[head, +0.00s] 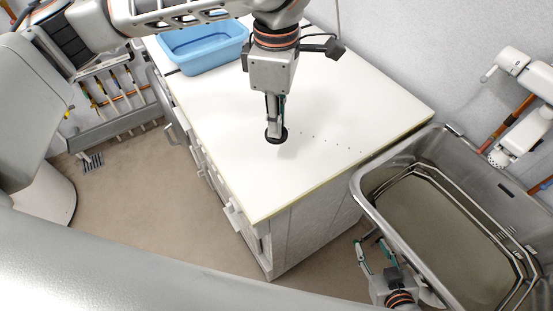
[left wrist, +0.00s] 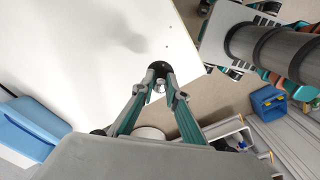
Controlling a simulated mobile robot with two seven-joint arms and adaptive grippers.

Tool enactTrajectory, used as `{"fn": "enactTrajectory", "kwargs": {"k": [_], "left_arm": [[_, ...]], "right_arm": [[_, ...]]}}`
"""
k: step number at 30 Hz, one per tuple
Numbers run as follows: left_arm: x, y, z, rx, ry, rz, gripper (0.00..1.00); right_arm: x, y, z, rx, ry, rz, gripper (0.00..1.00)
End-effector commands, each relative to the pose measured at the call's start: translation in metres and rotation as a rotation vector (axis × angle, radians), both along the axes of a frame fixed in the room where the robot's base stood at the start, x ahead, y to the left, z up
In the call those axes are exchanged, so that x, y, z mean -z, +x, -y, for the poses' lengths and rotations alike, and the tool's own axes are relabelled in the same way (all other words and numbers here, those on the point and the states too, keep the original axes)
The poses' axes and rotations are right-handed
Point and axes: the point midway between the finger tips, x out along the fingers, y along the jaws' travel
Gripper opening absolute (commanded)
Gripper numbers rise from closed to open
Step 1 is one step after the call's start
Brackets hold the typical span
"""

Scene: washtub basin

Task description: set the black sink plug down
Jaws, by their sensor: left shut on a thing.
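The black sink plug (head: 276,136) is a small dark disc at the tips of my left gripper (head: 275,128), over the white countertop (head: 350,110). My left gripper points down and is shut on the plug. In the left wrist view the plug (left wrist: 160,67) shows between the converging fingertips (left wrist: 160,82). I cannot tell whether the plug touches the countertop; a soft shadow lies on the white surface away from it. My right gripper (head: 377,254) is low beside the basin's near left corner, fingers apart and empty.
A metal washtub basin (head: 365,190) stands right of the counter. A blue tub (head: 205,50) sits at the counter's far left, also in the left wrist view (left wrist: 25,130). A row of small dark dots (head: 325,139) marks the countertop. The counter around the plug is clear.

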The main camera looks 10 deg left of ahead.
Motion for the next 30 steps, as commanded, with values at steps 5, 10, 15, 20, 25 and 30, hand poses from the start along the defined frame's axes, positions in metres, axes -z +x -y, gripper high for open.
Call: {"fn": "enactTrajectory", "kwargs": {"k": [5,10,15,20,25,30], "left_arm": [[0.047,-0.002,0.0,0.001,0.0,-0.006,0.0],[0.077,-0.001,0.001,-0.001,-0.002,-0.003,0.0],[0.089,0.0,0.0,-0.001,-0.001,0.0,0.0],[0.11,-0.001,0.0,-0.001,-0.001,-0.003,0.0],[0.126,0.0,0.0,-0.001,-0.001,0.0,0.0],[0.126,0.0,0.0,-0.001,-0.001,0.002,0.0]], "right_arm": [[0.008,-0.001,0.0,-0.001,0.0,-0.001,0.4],[0.013,-0.001,0.0,-0.001,0.0,-0.002,0.4],[0.015,-0.001,0.0,-0.001,0.0,-0.002,0.4],[0.018,-0.001,0.0,-0.002,0.001,-0.001,0.4],[0.021,-0.001,0.0,-0.002,0.0,-0.001,0.4],[0.021,-0.001,0.0,-0.002,0.0,-0.001,0.4]]}}
